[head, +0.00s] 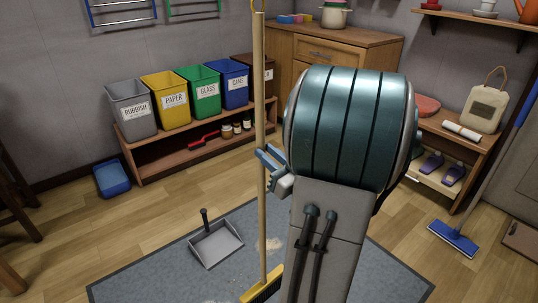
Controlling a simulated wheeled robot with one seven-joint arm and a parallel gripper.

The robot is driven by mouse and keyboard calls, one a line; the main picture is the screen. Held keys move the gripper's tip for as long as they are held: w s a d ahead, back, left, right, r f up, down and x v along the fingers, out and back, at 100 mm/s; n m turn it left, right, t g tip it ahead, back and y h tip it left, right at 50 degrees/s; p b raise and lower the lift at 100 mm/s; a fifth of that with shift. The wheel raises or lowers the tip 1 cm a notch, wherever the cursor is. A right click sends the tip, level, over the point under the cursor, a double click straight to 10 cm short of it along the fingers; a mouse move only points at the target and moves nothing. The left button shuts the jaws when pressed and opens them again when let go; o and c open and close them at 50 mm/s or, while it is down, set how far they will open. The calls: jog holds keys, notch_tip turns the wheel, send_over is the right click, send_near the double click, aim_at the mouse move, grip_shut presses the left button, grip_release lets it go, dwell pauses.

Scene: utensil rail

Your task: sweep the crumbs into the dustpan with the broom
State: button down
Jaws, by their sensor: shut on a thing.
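My gripper (270,168) is shut on the wooden handle of the broom (259,90), about midway along it. The broom stands nearly upright, and its yellow head (263,289) is low at the grey mat, partly cut off by my arm and the bottom edge. The grey dustpan (216,246) lies on the mat to the left of the broom, its dark handle pointing up and away. A pale patch of crumbs (269,245) lies on the mat just right of the dustpan and beyond the broom head. Another faint pale patch shows at the bottom edge.
The grey mat (150,283) covers the floor here. A low shelf (152,178) with labelled bins stands at the back left, a blue tub (112,179) beside it. A blue mop (453,238) leans at the right by a bench. My arm hides the mat's middle right.

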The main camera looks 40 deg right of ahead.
jog(key=shift+f+b, duration=0.75)
jog(key=shift+b, duration=0.1)
jog(key=shift+w, duration=0.1)
jog(key=f+b+x, duration=0.1)
jog(key=f+x, duration=0.1)
jog(key=x, duration=0.6)
jog(key=w+f+b+x, duration=0.1)
jog(key=f+x, duration=0.1)
jog(key=x, duration=0.7)
jog(key=shift+w, duration=0.3)
dwell(0.6)
jog(key=w+a+b, duration=0.1)
jog(key=w, duration=1.2)
jog(key=shift+w, duration=0.4)
dwell(0.4)
jog(key=shift+a+r, duration=0.1)
jog(key=shift+a, duration=0.05)
